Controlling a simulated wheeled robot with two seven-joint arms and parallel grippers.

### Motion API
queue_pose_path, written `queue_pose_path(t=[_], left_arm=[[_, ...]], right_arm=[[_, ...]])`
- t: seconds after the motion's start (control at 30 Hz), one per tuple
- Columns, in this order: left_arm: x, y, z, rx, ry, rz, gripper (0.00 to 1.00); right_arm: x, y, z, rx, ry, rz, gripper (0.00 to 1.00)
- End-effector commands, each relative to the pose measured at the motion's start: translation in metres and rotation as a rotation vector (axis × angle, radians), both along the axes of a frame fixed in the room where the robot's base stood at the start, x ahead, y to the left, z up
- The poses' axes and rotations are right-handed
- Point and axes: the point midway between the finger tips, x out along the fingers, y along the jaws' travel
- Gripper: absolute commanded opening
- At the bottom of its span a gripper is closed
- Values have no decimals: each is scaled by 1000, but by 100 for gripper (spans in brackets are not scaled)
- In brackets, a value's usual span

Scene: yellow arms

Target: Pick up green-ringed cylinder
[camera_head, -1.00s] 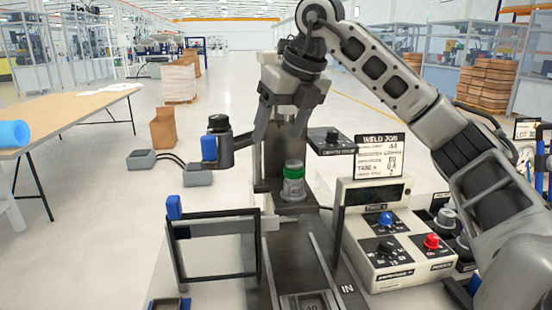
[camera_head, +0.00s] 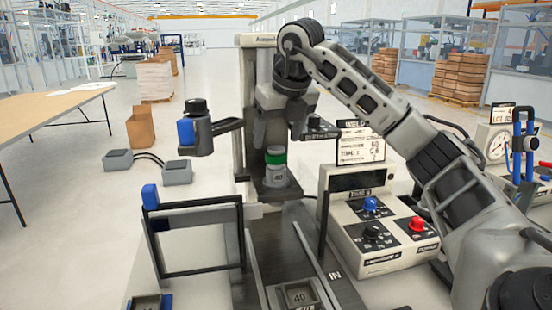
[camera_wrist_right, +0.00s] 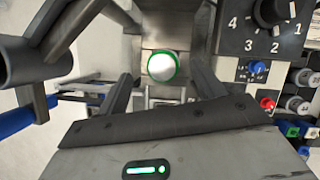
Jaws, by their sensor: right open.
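The green-ringed cylinder (camera_head: 275,176) is a small grey piece with a green band near its top. It stands upright on the dark plate of the weld station. In the right wrist view its round white top with a green rim (camera_wrist_right: 162,66) shows between my fingers. My right gripper (camera_head: 279,140) is open and points down just above the cylinder, one finger toward each side. Its fingers also show in the wrist view (camera_wrist_right: 163,88), apart and empty. My left gripper is not in view.
A control box (camera_head: 375,240) with blue and red buttons stands right of the cylinder. A dark frame (camera_head: 198,270) with a blue tip stands at front left. An arm with a black-and-blue knob (camera_head: 197,128) juts out left. A column (camera_head: 250,80) rises behind.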

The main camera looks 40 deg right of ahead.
Motion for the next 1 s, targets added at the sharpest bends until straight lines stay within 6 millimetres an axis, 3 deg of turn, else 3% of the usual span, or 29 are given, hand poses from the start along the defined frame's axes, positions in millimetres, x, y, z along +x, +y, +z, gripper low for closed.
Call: queue_pose_path(t=[0.23,0.53,0.57,0.73,1.0], left_arm=[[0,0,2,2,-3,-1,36],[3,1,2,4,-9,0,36],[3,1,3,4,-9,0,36],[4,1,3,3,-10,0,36],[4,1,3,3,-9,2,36]], right_arm=[[9,-4,-35,-1,5,-1,68],[11,-5,-41,0,2,0,68],[11,-5,-41,0,2,0,65],[11,-5,-41,0,2,0,18],[11,-5,-40,0,0,0,16]])
